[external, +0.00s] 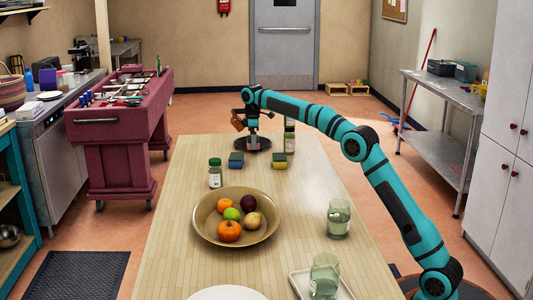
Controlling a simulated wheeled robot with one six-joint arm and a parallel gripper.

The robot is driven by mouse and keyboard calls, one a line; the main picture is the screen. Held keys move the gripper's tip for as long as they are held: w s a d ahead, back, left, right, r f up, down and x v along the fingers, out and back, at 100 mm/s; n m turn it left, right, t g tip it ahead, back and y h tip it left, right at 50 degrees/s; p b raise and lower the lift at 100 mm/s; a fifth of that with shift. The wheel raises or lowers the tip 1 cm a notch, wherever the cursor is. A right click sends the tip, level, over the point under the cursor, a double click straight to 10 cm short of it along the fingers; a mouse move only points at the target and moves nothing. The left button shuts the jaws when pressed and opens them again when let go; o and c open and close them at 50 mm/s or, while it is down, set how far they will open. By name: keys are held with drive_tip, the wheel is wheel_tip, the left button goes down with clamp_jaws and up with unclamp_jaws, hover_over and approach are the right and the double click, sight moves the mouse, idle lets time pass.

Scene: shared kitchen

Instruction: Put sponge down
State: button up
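Two sponge-like blocks stand on the wooden table (180,235). One is blue and dark with a yellowish base (236,160); the other is yellow and green with a dark part (279,160). My teal arm reaches from the lower right to the far end of the table. My gripper (252,126) points down there, above a dark round item (252,145), behind both blocks and apart from them. Its fingers are too small to tell open from shut. A brown object (238,120) shows beside it; I cannot tell whether they touch.
A tall bottle (290,137) stands right of my gripper. A green-capped jar (215,173) stands left of the blocks. Nearer are a fruit bowl (207,231), a glass (339,218) and a tray (299,281) with another glass (325,273). The table right of the bowl has free room.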

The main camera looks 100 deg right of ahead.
drive_tip(key=shift+r, duration=0.1)
wheel_tip(320, 180, up, 7)
drive_tip(key=shift+r, duration=0.25)
idle(0.5)
